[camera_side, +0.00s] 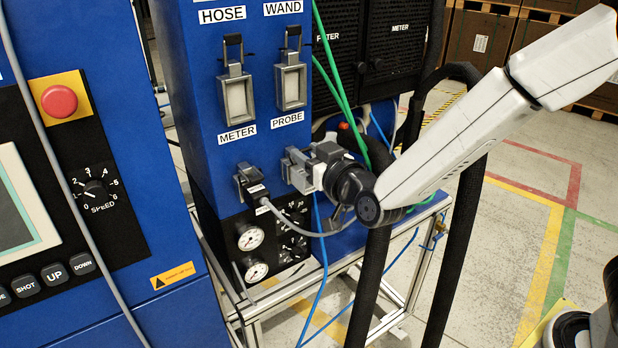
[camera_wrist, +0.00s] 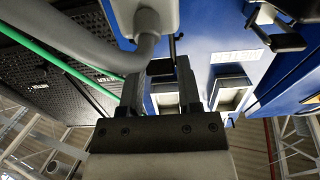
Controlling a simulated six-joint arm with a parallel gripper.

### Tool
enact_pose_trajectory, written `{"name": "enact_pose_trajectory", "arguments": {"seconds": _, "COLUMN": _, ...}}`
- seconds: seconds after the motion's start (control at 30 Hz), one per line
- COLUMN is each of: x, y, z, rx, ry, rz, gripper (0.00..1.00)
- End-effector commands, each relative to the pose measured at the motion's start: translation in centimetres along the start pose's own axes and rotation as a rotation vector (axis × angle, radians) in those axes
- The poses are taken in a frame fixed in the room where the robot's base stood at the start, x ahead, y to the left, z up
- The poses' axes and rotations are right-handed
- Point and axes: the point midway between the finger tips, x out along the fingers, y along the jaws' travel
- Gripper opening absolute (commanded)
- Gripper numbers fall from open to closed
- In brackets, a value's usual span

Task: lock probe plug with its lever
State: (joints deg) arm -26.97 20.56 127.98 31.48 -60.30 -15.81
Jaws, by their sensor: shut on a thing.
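The grey probe plug (camera_wrist: 155,18) sits at the PROBE socket (camera_side: 296,167), on the front of the blue cabinet below the PROBE label. A thick grey cable leaves the plug in the wrist view. My gripper (camera_wrist: 160,68) is beside the plug, its two dark fingers shut on a dark piece that looks like the socket's lever (camera_wrist: 160,67). In the side view my gripper (camera_side: 327,158) covers most of the plug and the lever, so the lever's exact angle is hidden. I cannot tell whether the plug is fully seated.
The METER socket to the left holds a plug with a grey cable (camera_side: 290,220). Above are the empty HOSE socket (camera_side: 237,100) and WAND socket (camera_side: 291,86), their black-handled levers up. Green hoses (camera_side: 340,85) and black hoses pass close by my gripper.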

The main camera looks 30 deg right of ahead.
Motion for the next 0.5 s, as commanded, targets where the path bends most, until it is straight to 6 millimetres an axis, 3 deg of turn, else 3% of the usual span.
{"name": "enact_pose_trajectory", "arguments": {"seconds": 0.5, "x": -0.1, "y": 0.07, "z": 0.47, "rx": -0.002, "ry": 0.047, "rz": 0.002, "gripper": 0.2}}
